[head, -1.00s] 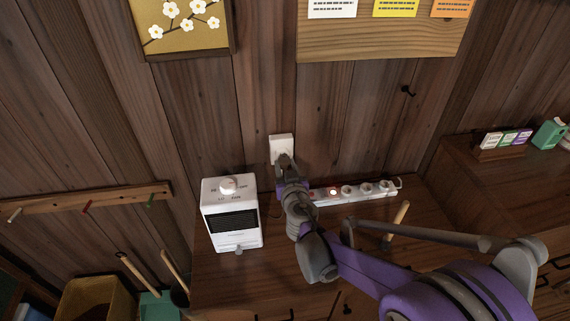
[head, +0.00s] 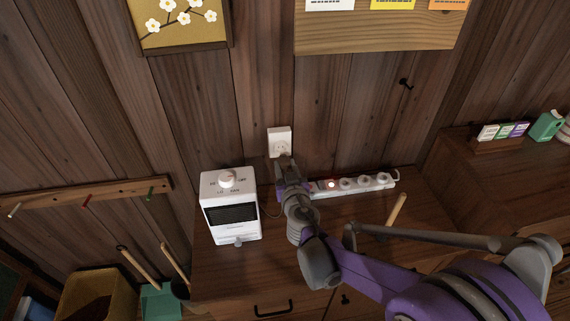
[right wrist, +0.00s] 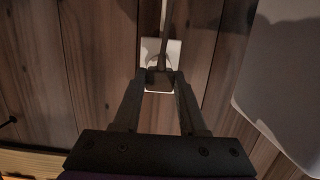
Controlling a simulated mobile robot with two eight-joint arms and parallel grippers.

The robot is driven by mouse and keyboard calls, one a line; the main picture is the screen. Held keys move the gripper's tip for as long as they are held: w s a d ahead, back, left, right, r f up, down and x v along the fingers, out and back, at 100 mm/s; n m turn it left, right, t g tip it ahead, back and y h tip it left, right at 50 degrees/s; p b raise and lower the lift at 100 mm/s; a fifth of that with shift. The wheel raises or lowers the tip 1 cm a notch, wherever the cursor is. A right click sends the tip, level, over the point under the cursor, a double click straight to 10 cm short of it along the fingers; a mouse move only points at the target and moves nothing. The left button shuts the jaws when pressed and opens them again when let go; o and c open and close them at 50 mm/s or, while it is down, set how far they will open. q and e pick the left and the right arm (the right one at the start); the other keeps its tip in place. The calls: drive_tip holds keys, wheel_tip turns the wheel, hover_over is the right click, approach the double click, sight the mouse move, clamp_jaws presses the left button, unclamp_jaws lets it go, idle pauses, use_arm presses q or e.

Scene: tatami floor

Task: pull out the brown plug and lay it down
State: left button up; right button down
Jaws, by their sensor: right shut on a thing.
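My right gripper (head: 284,160) is at the white wall outlet (head: 279,136), just in front of its lower part. In the right wrist view its two fingers (right wrist: 160,84) are closed on a dark brown plug (right wrist: 160,77). A cord (right wrist: 166,35) runs up from the plug in that view. The outlet's white plate (right wrist: 173,52) shows behind the plug. I cannot tell whether the plug's pins are in the outlet or just clear of it. In the head view the gripper hides the plug. My left gripper is not in view.
A white heater (head: 231,208) stands left of my right arm on the wooden cabinet top (head: 225,266). A white power strip (head: 355,184) with a lit red switch lies along the wall. Some cabinet top in front of the heater is clear.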

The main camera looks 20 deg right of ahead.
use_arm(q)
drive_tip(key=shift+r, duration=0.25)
use_arm(e)
drive_tip(key=shift+v, duration=0.9)
drive_tip(key=shift+f, duration=0.15)
drive_tip(key=shift+f, duration=0.1)
